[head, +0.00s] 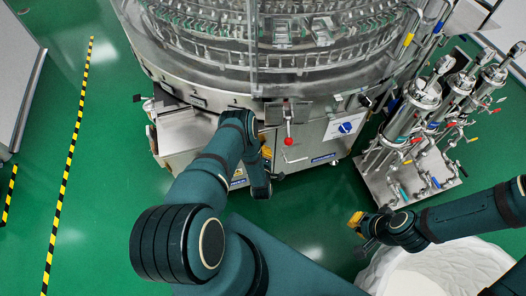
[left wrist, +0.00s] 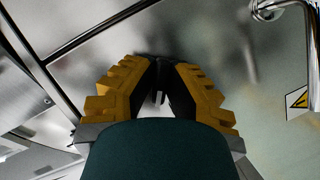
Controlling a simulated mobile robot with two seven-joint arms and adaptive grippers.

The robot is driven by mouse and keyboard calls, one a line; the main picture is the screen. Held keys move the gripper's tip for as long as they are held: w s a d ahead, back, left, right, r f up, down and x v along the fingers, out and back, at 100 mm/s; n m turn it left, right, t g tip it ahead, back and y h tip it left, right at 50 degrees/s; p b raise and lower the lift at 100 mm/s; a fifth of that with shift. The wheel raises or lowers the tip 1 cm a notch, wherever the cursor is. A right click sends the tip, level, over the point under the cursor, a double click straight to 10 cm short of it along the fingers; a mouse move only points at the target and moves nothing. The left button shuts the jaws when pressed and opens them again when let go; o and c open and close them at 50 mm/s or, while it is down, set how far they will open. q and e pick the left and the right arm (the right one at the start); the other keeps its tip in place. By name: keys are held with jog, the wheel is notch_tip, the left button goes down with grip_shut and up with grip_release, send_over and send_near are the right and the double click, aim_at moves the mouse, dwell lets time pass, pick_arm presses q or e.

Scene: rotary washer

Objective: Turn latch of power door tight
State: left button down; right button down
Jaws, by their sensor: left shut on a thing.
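The power door (left wrist: 215,45) is a grey metal panel that fills much of the left wrist view. A small dark latch (left wrist: 159,97) shows on it between the tips of my left gripper (left wrist: 160,85). The yellow-padded fingers are shut on the latch, and they hide most of it, so its angle is hard to read. In the head view my left gripper (head: 266,152) is at the lower front of the washer, partly behind my own arm. My right gripper (head: 360,231) hangs over the green floor, away from the washer; its finger gap is unclear.
The round washer (head: 200,97) stands above the door. A skid of steel cylinders and valves (head: 415,105) stands to the right. Green floor (head: 110,150) is free at left.

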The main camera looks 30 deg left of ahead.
pick_arm(q)
jog(key=shift+w+r+m+g, duration=0.15)
jog(key=shift+m+g, duration=0.45)
jog(key=shift+m, duration=0.5)
jog(key=shift+m+g+y, duration=0.4)
jog(key=shift+m+g, duration=0.1)
jog(key=shift+m, duration=0.5)
jog(key=shift+d+m+g+y+b, duration=0.1)
jog(key=shift+m+g+y+b, duration=0.2)
jog(key=shift+m+g, duration=0.4)
jog(key=shift+m+g+y+b, duration=0.4)
jog(key=shift+m+b, duration=0.1)
jog(key=shift+m, duration=0.6)
jog(key=c, duration=1)
grip_release()
